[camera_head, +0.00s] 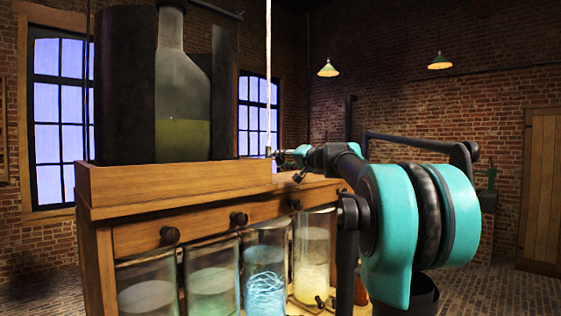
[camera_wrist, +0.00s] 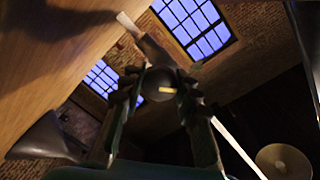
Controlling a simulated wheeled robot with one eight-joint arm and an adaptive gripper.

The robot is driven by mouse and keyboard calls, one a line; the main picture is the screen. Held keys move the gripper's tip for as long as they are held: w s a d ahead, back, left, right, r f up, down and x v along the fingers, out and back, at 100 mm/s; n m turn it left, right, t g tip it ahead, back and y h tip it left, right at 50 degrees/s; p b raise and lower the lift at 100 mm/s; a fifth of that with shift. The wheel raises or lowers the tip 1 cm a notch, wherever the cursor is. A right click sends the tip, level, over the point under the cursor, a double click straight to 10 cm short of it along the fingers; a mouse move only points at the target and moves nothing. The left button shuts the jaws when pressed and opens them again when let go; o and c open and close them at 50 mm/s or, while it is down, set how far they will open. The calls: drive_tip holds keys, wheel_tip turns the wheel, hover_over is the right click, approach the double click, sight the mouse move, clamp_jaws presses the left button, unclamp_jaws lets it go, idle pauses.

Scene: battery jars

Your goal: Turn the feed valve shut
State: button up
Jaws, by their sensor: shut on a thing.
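The feed valve shows in the wrist view as a dark round knob (camera_wrist: 156,82) with a small pale yellow mark, on a white tube (camera_wrist: 236,148). My gripper (camera_wrist: 160,84) has one finger on each side of the knob and is shut on it. In the head view my gripper (camera_head: 277,153) is small and far off, at the lower end of the white vertical tube (camera_head: 268,75), just above the wooden case. The valve is too small there to make out its handle angle.
The wooden case (camera_head: 180,178) bears a large glass bottle (camera_head: 182,90) of yellow-green liquid between dark upright panels. Dark knobs (camera_head: 170,235) line its front above several glass jars (camera_head: 265,268), one with glowing blue strands. A lamp (camera_wrist: 283,160) hangs at lower right in the wrist view.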

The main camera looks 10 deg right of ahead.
drive_tip(key=m, duration=0.8)
drive_tip(key=shift+g+y, duration=0.3)
drive_tip(key=shift+y, duration=0.1)
drive_tip(key=shift+m, duration=0.3)
drive_tip(key=o, duration=1.2)
drive_tip(key=v, duration=1.2)
